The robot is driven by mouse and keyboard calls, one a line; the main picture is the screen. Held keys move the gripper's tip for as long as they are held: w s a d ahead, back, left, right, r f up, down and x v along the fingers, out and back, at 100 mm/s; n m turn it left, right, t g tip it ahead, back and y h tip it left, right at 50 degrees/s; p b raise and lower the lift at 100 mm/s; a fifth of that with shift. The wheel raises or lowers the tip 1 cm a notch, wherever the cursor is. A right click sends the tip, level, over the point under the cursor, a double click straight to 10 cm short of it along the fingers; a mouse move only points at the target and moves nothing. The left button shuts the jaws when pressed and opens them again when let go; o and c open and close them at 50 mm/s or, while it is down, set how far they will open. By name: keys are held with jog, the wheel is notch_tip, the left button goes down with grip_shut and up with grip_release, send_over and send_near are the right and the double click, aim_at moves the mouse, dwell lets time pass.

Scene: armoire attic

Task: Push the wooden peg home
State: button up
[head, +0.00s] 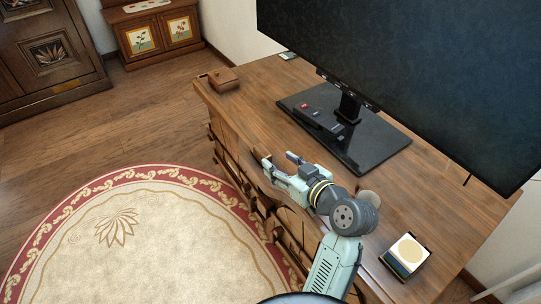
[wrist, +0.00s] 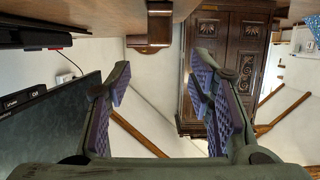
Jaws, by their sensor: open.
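A small brown wooden block (head: 224,79) sits at the far left corner of the desk, with a small piece beside its left side. It also shows in the wrist view (wrist: 159,27), upside down at the top, beyond the fingers. I cannot tell which part of it, if any, is the peg; no other peg shows clearly. My gripper (head: 280,162) is over the desk's left edge, well short of the block. In the wrist view my gripper (wrist: 162,80) is open, its purple-padded fingers wide apart with nothing between them.
A large monitor (head: 400,75) stands on a dark base (head: 375,143) right of my gripper, with a dark remote-like object (head: 320,120) on it. A small framed card (head: 406,255) is at the near right. The desk (head: 250,95) is clear between gripper and block.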

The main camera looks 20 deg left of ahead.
jog(key=shift+v, duration=1.55)
jog(key=shift+r, duration=0.15)
